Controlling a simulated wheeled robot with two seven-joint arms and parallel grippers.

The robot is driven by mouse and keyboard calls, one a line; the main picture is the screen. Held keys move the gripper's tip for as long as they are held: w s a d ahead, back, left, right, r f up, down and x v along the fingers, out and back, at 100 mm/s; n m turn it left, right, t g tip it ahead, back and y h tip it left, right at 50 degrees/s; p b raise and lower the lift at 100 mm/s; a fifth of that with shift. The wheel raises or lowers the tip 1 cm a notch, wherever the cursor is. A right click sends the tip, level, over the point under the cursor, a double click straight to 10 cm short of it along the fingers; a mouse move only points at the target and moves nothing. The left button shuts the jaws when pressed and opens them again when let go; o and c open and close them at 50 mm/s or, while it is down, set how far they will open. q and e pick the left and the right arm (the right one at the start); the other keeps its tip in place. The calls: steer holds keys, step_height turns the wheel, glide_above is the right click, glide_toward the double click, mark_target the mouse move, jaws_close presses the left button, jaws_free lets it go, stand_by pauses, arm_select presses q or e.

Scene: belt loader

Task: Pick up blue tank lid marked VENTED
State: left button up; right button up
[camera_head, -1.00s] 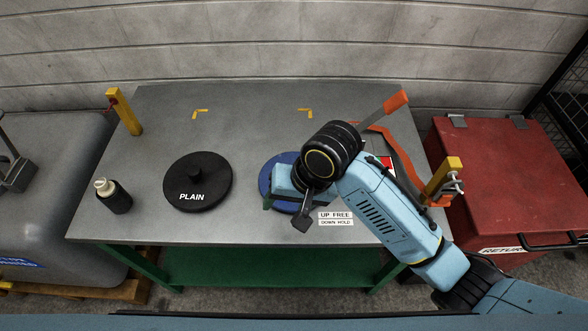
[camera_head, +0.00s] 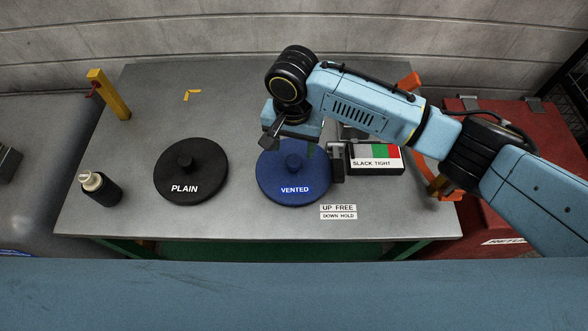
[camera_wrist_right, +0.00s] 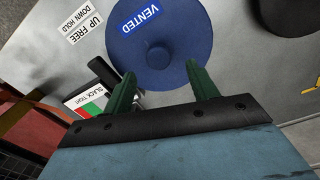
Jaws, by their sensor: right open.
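The blue lid marked VENTED (camera_head: 293,189) lies flat on the grey table, with a round knob on top. It fills the top of the right wrist view (camera_wrist_right: 180,25). My right gripper (camera_head: 291,142) is over the lid's far edge, covering part of it in the head view. In the right wrist view its green fingers (camera_wrist_right: 161,74) are apart with nothing between them. The knob (camera_wrist_right: 158,55) appears just beyond the fingertips. The gap between fingers and knob cannot be judged. My left gripper is not in view.
A black lid marked PLAIN (camera_head: 190,174) lies left of the blue one. A bottle (camera_head: 100,189) stands at the table's left. A SLACK/TIGHT box (camera_head: 376,163) with a dark lever (camera_head: 337,162) sits close to the blue lid's right edge. A red chest (camera_head: 484,216) stands at right.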

mark_target(294, 159)
steer(key=shift+f, duration=0.65)
step_height(294, 159, down, 5)
steer(key=shift+d+r+b, duration=0.1)
steer(key=shift+d+b, duration=0.05)
steer(key=shift+b, duration=0.65)
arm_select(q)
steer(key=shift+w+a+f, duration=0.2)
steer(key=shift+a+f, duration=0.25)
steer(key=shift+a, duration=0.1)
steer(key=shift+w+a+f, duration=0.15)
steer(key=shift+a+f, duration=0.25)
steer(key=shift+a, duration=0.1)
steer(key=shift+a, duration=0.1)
arm_select(e)
steer(key=shift+c, duration=0.5)
jaws_close()
